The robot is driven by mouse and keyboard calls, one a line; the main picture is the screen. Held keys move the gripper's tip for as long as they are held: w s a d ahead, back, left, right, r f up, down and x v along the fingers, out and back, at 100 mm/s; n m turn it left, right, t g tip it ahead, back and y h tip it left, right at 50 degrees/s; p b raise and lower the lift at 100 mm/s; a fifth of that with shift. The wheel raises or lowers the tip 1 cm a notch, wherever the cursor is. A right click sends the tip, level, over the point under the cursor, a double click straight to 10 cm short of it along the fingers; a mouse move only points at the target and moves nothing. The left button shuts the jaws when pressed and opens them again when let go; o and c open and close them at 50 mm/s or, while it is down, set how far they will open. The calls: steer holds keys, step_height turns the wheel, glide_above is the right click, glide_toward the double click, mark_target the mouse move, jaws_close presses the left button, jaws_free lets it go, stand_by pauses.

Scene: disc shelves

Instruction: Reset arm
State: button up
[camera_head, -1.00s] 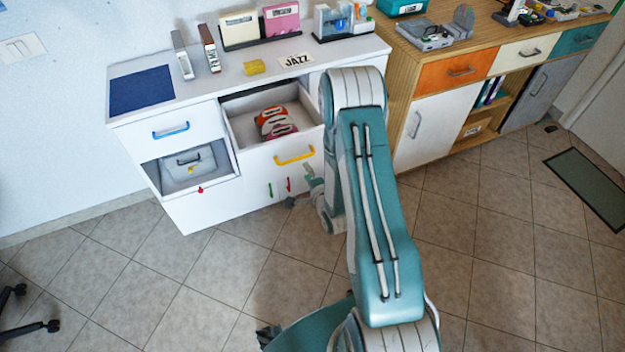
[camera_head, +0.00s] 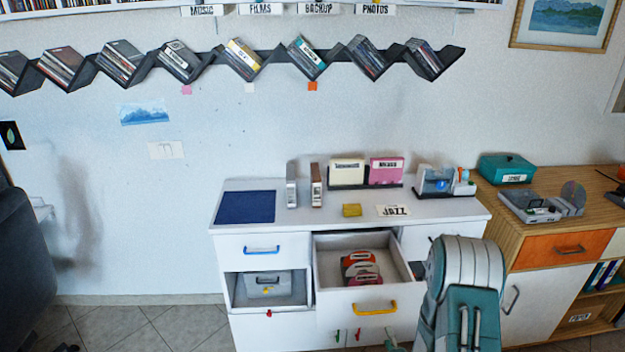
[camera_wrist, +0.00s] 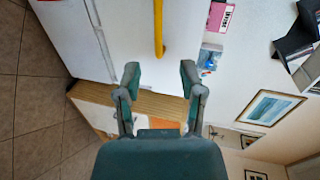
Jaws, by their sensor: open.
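My gripper (camera_wrist: 160,76) is open in the wrist view, with nothing between its two fingers. The yellow handle (camera_wrist: 158,28) of the pulled-out drawer shows beyond the fingertips, apart from them. In the head view my arm rises at the lower right, in front of the right part of the white cabinet (camera_head: 262,333). My gripper is mostly hidden or cut off there. The yellow handle (camera_head: 375,308) is on the front of the open drawer (camera_head: 330,301), which holds several red, orange and white disc items (camera_head: 359,268).
The open drawer juts out left of my arm. A wooden cabinet (camera_head: 555,216) stands at the right. A dark chair (camera_head: 22,255) is at the left edge. A zigzag disc shelf (camera_head: 215,55) hangs on the wall. Tiled floor shows at lower left.

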step_height(320, 180, up, 20)
steer(key=a+n+g+h, duration=0.1)
steer(key=a+n+g, duration=0.3)
steer(key=n, duration=0.5)
steer(key=s+a+r+n+g, duration=0.1)
steer(key=s+r+n+g, duration=0.1)
steer(key=s+r, duration=0.2)
steer(key=s+a+r+n+g, duration=0.1)
steer(key=s+a+r+n, duration=0.1)
steer(key=s, duration=0.9)
steer(key=s+a+r+n+g+y, duration=0.1)
steer(key=s+r+n+g, duration=0.1)
steer(key=s+r+n, duration=0.2)
steer(key=s+r, duration=0.2)
steer(key=s, duration=0.2)
steer(key=shift+s+a+r+g, duration=0.2)
steer(key=shift+a+g, duration=0.05)
steer(key=shift+g, duration=0.05)
steer(key=shift+w, duration=0.15)
